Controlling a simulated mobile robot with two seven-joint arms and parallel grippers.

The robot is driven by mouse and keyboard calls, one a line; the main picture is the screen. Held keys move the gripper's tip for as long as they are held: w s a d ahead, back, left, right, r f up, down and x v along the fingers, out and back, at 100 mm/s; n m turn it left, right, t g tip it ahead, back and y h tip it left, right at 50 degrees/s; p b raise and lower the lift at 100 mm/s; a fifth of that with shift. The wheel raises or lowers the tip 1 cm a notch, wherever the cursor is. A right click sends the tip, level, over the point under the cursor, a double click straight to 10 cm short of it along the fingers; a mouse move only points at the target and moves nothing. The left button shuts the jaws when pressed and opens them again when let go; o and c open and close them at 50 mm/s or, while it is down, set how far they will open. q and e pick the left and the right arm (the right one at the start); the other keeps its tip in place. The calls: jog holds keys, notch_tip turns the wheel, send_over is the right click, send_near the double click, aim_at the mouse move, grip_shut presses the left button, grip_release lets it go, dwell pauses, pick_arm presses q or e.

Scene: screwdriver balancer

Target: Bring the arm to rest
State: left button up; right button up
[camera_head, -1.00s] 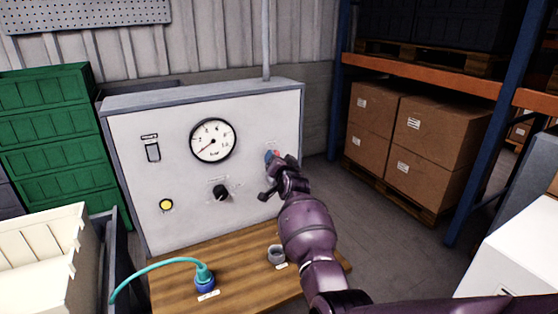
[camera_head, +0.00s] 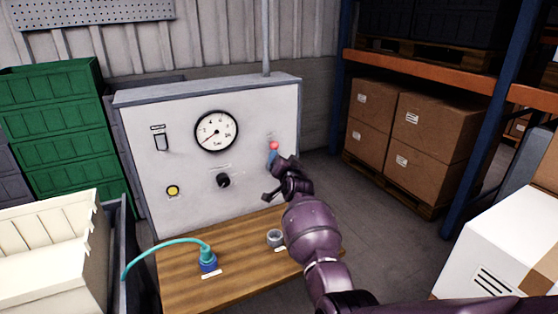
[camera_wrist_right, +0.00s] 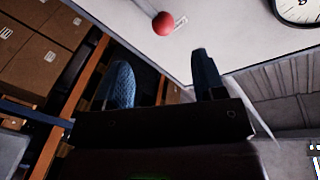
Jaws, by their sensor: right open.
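My right arm reaches in from the lower right in the head view, and its open gripper (camera_head: 280,176) is in front of the right side of the grey control panel (camera_head: 250,115). A lever with a red ball knob (camera_head: 274,146) sits on the panel just above the gripper. In the right wrist view the red knob (camera_wrist_right: 163,23) is beyond the fingertips, apart from them. The two fingers of the gripper (camera_wrist_right: 165,82) stand wide apart with nothing between them. My left gripper is not in view.
The panel has a gauge (camera_head: 216,131), a black dial (camera_head: 223,180), a switch (camera_head: 161,141) and a yellow button (camera_head: 173,190). On the wooden bench (camera_head: 240,271) are a teal hose with a blue connector (camera_head: 208,262) and a grey socket (camera_head: 275,237). A white box (camera_head: 500,245) stands at right.

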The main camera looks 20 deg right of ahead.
jog(key=s+a+r+n+t, duration=0.1)
jog(key=s+a+r+n, duration=0.1)
jog(key=s+r+n, duration=0.25)
jog(key=s+a+f+n+g+y, duration=0.1)
jog(key=s+f+g, duration=0.1)
jog(key=s+f, duration=0.7)
jog(key=s+a+f+n+g+y, duration=0.1)
jog(key=s+a+f+n+g, duration=0.1)
jog(key=s+f, duration=0.8)
jog(key=s+a+f+n+g+b, duration=0.1)
jog(key=s+f, duration=0.9)
jog(key=s, duration=1.4)
jog(key=shift+a+f+n+g+y, duration=0.25)
jog(key=shift+n+g+y, duration=0.15)
jog(key=shift+n+g, duration=0.45)
